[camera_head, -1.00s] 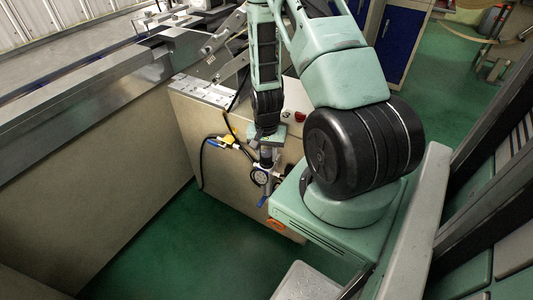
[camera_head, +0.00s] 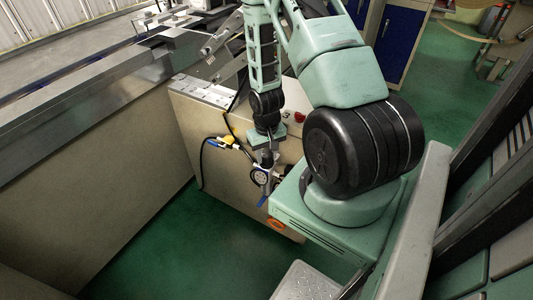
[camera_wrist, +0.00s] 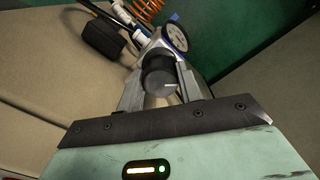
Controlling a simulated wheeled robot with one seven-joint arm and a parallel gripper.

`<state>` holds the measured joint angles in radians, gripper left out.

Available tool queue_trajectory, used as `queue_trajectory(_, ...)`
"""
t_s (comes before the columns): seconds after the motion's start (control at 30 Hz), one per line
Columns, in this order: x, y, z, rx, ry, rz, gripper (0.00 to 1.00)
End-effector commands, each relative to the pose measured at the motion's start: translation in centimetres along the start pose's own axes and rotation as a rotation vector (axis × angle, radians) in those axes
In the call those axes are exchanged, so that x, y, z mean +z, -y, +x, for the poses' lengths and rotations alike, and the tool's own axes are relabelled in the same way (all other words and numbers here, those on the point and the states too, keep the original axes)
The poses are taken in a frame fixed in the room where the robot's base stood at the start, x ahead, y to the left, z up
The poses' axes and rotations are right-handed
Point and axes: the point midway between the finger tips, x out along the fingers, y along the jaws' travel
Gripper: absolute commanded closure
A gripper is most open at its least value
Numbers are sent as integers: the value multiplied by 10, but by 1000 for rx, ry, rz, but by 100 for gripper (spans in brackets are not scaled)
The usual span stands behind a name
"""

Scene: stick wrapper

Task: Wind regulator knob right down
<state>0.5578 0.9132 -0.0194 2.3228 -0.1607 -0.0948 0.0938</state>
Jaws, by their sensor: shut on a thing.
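The regulator knob (camera_wrist: 158,76) is a dark, ridged cylinder with a pale mark on its face, seen in the wrist view. My gripper (camera_wrist: 160,88) has one finger on each side of the knob and is shut on it. The round white pressure gauge (camera_wrist: 176,38) sits just beyond the knob on the metal regulator body. In the head view my gripper (camera_head: 267,153) points down over the regulator, with the gauge (camera_head: 260,176) just below it. The knob itself is mostly hidden there.
The regulator is mounted at the side of a beige machine cabinet (camera_head: 215,135). Hoses, an orange coil (camera_wrist: 148,10) and a black block (camera_wrist: 102,38) lie close to it. A red button (camera_head: 300,117) is nearby. Green floor (camera_head: 150,245) is clear in front.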

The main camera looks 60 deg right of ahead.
Motion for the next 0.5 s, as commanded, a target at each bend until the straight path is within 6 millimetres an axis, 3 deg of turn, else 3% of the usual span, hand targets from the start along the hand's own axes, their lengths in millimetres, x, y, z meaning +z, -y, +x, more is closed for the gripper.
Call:
queue_trajectory(0.4, -2, 0, -1, 1, -5, -9, 87)
queue_trajectory(0.43, -2, 0, -1, 1, -5, -9, 62)
queue_trajectory(0.5, -2, 0, -1, 0, -4, -9, 43)
